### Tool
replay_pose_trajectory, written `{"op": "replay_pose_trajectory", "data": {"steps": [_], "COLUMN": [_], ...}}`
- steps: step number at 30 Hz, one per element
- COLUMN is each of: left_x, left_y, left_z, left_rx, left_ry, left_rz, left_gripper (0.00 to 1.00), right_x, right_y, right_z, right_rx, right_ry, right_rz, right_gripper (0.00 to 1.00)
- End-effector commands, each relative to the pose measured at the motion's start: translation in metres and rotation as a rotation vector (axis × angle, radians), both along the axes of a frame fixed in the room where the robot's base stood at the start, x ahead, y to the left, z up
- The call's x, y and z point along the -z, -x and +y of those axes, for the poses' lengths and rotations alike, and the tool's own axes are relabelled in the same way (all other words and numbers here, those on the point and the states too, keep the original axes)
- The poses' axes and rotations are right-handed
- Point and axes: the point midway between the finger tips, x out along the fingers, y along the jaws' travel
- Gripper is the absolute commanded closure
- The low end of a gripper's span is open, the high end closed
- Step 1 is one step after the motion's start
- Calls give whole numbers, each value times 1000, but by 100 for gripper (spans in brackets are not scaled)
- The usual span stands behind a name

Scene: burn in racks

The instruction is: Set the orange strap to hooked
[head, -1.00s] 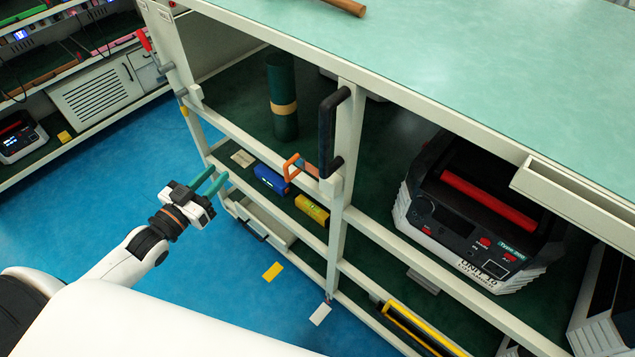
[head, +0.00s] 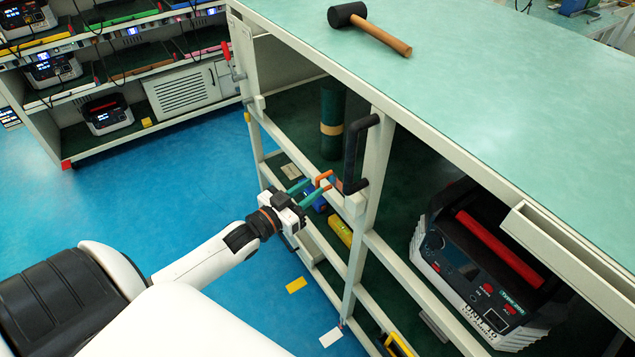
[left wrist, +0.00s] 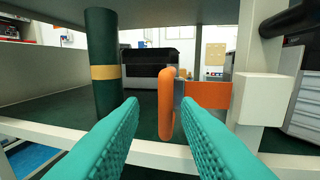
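The orange strap (left wrist: 208,95) runs from a cream post block to an orange loop handle (left wrist: 166,90) in the left wrist view. In the head view the strap's loop (head: 323,180) shows at the rack's front rail, partly behind my fingertips. My left gripper (head: 313,190) has teal fingers spread apart. In the left wrist view the left gripper (left wrist: 160,112) shows both fingers open, with the loop beyond and between their tips, nearer the right one. I cannot tell whether they touch. My right gripper is not in view.
A black handle (head: 357,152) stands on the post beside the strap. A green roll (head: 331,125) stands on the shelf behind. A mallet (head: 370,28) lies on the bench top. The blue floor at left is clear.

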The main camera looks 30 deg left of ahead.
Motion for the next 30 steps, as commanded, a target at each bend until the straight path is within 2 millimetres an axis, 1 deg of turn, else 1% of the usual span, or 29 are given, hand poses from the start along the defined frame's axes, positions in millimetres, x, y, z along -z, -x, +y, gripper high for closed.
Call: {"op": "replay_pose_trajectory", "data": {"steps": [1,6,10,17,18,23,24,30], "left_x": [-2,0,0,0,0,0,0,0], "left_y": [-9,-26,-31,-31,-31,-31,-31,-31], "left_z": [-2,-5,-6,-6,-6,-6,-6,-6], "left_rx": [0,0,0,0,0,0,0,0], "left_ry": [0,1,0,0,0,0,0,0], "left_rz": [-2,-1,0,0,0,0,0,1], "left_gripper": [70,70,70,70,72,98,100,100], "right_x": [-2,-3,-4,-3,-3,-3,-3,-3], "right_y": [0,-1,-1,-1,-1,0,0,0], "right_z": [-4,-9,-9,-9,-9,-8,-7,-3], "right_rx": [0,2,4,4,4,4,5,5], "right_ry": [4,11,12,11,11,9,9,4], "right_rz": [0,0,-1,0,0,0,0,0], "right_gripper": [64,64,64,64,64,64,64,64]}}
